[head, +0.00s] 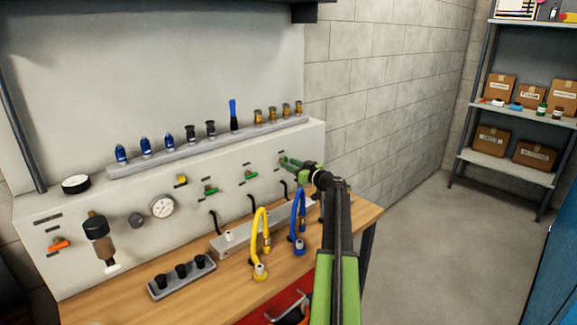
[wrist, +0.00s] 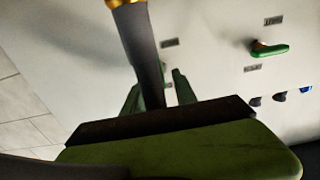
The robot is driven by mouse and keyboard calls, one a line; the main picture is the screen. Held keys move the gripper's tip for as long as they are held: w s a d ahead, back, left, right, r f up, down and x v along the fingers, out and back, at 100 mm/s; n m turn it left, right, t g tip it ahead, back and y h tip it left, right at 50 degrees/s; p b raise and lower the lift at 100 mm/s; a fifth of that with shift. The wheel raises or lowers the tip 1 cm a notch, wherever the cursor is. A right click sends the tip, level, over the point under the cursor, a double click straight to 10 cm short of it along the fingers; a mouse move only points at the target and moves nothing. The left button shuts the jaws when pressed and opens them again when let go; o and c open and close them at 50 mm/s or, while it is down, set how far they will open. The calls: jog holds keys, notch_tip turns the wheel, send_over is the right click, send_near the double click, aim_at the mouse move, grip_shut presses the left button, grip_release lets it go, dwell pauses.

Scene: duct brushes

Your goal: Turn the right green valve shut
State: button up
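My gripper (head: 289,161) reaches the right end of the pale panel, where the rightmost green valve would sit. That valve is hidden behind the green fingers in the head view, and I cannot tell finger from handle there. In the wrist view my gripper (wrist: 158,88) shows two green fingers apart, with a dark rod across the view in front. Whether they touch the valve is unclear. The middle green valve (head: 250,175) and the left green valve (head: 211,190) are clear of the gripper. One green valve handle (wrist: 270,49) lies sideways in the wrist view.
A yellow hose (head: 259,240) and a blue hose (head: 298,220) stand on the wooden bench (head: 215,290) below the panel. A ledge (head: 180,161) with several fittings runs above. A round gauge (head: 163,207) and orange handle (head: 59,244) are further left.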

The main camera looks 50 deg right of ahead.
jog(key=shift+w, duration=0.45)
grip_shut()
jog(key=m, duration=1.7)
jog(key=shift+d+f+m, duration=0.2)
jog(key=shift+d+m, duration=0.05)
jog(key=shift+m, duration=0.15)
dwell(0.5)
